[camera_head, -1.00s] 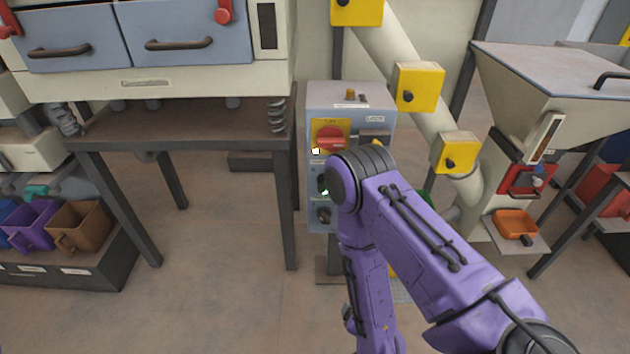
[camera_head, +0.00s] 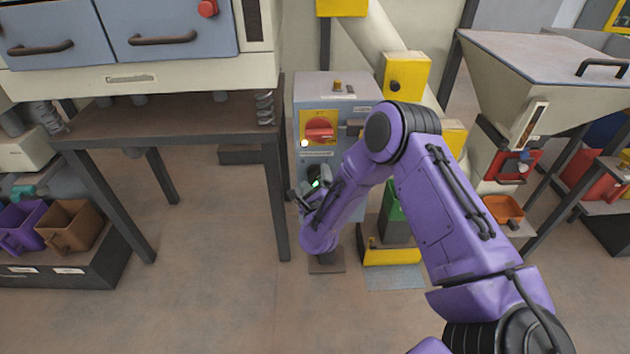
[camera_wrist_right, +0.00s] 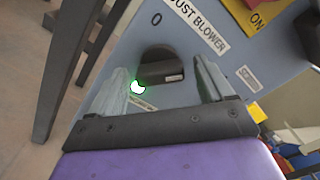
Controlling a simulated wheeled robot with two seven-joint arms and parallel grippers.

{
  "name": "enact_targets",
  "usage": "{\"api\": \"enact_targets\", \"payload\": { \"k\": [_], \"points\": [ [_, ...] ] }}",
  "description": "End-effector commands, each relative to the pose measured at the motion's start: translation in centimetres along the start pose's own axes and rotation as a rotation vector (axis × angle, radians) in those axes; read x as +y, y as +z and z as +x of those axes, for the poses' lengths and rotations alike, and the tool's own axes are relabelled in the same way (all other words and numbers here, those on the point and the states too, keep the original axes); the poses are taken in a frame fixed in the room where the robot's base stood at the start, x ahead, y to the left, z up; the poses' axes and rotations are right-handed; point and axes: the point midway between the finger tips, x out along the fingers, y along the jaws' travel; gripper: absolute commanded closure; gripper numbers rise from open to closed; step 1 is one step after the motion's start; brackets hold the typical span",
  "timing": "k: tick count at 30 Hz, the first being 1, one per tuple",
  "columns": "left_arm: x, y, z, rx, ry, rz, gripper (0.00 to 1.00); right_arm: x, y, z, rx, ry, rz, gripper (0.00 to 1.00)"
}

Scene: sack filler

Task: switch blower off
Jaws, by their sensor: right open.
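The grey-blue control box (camera_head: 335,90) stands in the middle of the head view. The wrist view shows its label "DUST BLOWER" (camera_wrist_right: 198,28), partly cut off, with a "0" mark left of it. Below the label is a black rotary knob (camera_wrist_right: 160,66), and a lit green lamp (camera_wrist_right: 137,88) is beside it. The lamp also shows in the head view (camera_head: 316,183). My right gripper (camera_wrist_right: 163,72) is open, its two fingers on either side of the knob in the picture; contact cannot be told. In the head view it (camera_head: 301,198) is in front of the box's lower part. My left gripper is out of view.
A red switch (camera_head: 319,130) on a yellow plate and a lit white lamp (camera_head: 304,143) are above the gripper. A dark table (camera_head: 180,130) stands close on the left. A hopper (camera_head: 540,75) and an orange tray (camera_head: 503,209) are at right.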

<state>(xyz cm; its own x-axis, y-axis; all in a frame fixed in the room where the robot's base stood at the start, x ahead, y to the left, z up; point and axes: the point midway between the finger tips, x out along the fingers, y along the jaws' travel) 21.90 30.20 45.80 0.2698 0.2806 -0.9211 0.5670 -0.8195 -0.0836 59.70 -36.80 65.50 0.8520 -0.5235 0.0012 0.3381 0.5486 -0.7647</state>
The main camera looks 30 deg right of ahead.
Motion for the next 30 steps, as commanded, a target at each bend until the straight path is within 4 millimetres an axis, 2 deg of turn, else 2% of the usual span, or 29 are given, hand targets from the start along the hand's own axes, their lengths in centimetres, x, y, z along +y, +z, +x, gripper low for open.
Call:
{"api": "enact_targets", "payload": {
  "k": [8,13,23,30],
  "points": [
    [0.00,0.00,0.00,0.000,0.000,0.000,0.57,0.04,-0.03,0.25,0.000,0.002,-0.002,0.19],
    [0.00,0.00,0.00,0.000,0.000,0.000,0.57,0.03,-0.03,0.23,0.000,0.002,-0.002,0.74],
    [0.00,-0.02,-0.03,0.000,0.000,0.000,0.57,0.03,-0.02,0.23,0.000,0.002,-0.027,0.75],
    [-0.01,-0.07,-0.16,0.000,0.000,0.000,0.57,0.02,0.03,0.22,-0.001,0.002,-0.147,0.75]
  ]
}}
